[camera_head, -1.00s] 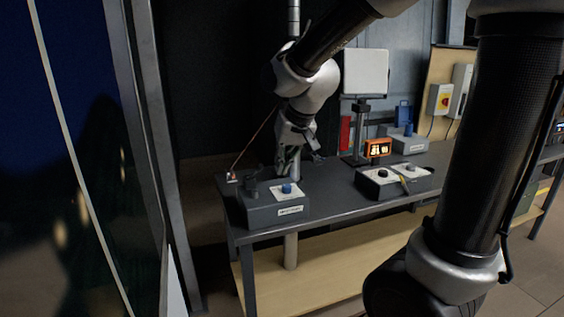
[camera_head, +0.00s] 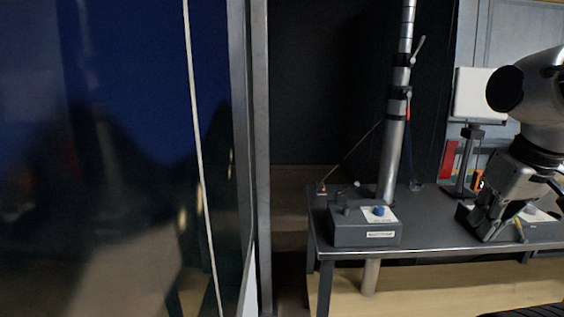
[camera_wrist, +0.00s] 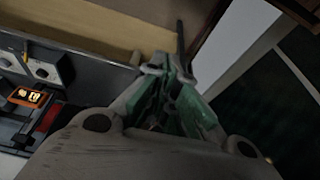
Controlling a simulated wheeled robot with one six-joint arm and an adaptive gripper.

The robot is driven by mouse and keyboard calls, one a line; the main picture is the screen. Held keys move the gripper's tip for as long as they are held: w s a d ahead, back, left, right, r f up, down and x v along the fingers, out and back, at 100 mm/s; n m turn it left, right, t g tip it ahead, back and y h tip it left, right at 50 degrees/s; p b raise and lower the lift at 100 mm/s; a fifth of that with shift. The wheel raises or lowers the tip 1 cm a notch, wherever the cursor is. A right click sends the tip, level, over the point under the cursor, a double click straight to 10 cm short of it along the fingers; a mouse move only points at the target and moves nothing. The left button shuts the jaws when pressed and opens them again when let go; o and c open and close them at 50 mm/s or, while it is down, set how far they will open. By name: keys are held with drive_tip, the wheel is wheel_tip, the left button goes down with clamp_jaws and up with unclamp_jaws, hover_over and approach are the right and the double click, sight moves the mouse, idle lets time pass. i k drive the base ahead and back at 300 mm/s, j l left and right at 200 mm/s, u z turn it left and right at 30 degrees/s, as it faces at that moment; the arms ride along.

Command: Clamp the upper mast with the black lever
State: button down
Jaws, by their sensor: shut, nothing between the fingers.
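The telescoping mast (camera_head: 394,150) stands upright through the back of the bench in the head view. A black collar (camera_head: 403,60) sits high on it, with a lever (camera_head: 419,48) sticking up and to the right; its colour is hard to tell. A second collar (camera_head: 399,93) sits lower, with a reddish handle (camera_head: 408,112) hanging down. My gripper (camera_head: 488,230) is right of the mast, low over the bench, apart from both collars. It is shut and empty; its green-padded fingers (camera_wrist: 170,78) fill the middle of the wrist view. The mast is not clear in the wrist view.
A grey box with a blue knob (camera_head: 379,211) stands on the bench (camera_head: 425,228) in front of the mast. A white panel on a stand (camera_head: 480,95) is behind my arm. A thin cord (camera_head: 352,150) slants left of the mast. A door frame (camera_head: 255,150) borders the left.

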sight(418, 49)
drive_tip(key=i+l+z, duration=0.1)
drive_tip(key=z, duration=0.25)
drive_tip(key=i+l+z, duration=0.3)
drive_tip(key=l+z, duration=0.1)
drive_tip(key=z, duration=0.25)
